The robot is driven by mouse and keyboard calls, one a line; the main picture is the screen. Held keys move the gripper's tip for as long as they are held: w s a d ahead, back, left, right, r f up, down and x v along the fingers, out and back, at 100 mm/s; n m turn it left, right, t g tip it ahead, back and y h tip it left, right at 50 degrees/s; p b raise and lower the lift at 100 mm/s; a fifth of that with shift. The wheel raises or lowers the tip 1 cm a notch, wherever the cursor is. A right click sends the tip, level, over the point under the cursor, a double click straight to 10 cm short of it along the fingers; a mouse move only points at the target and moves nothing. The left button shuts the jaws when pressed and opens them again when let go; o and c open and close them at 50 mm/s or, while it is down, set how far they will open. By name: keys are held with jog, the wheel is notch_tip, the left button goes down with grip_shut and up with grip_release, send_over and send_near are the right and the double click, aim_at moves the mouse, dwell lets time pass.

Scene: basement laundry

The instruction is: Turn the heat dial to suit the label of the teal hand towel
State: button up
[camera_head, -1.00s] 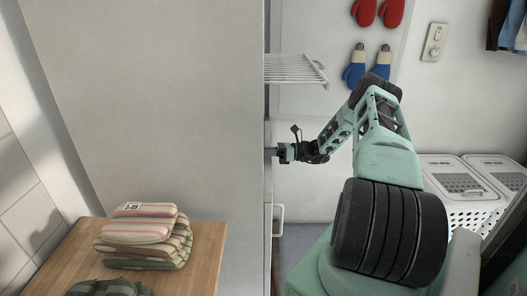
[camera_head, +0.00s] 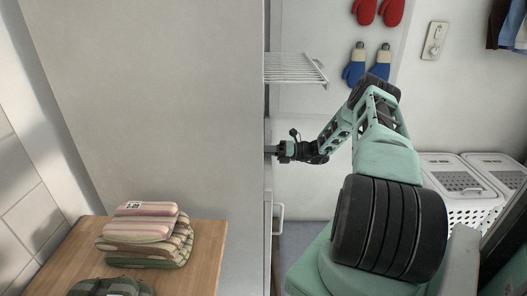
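My gripper (camera_head: 277,150) reaches left to the front of a tall pale grey cabinet or appliance (camera_head: 160,110), whose side panel fills the left of the view. Its fingertips end at or behind the front edge, so I cannot tell whether they are open or shut, or what they touch. The heat dial is not visible. No teal hand towel can be made out. Folded striped towels (camera_head: 146,240) in pink, brown and green lie on a wooden top, with a white label on the upper one.
A wire rack (camera_head: 294,69) juts from the front above my gripper, and a white handle (camera_head: 279,218) is below. A dark green folded cloth (camera_head: 108,288) lies on the wooden top (camera_head: 206,250). White laundry baskets (camera_head: 463,190) stand at right. Red mitts (camera_head: 378,12) and blue mitts (camera_head: 365,66) hang behind.

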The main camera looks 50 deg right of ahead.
jog(key=o, duration=1)
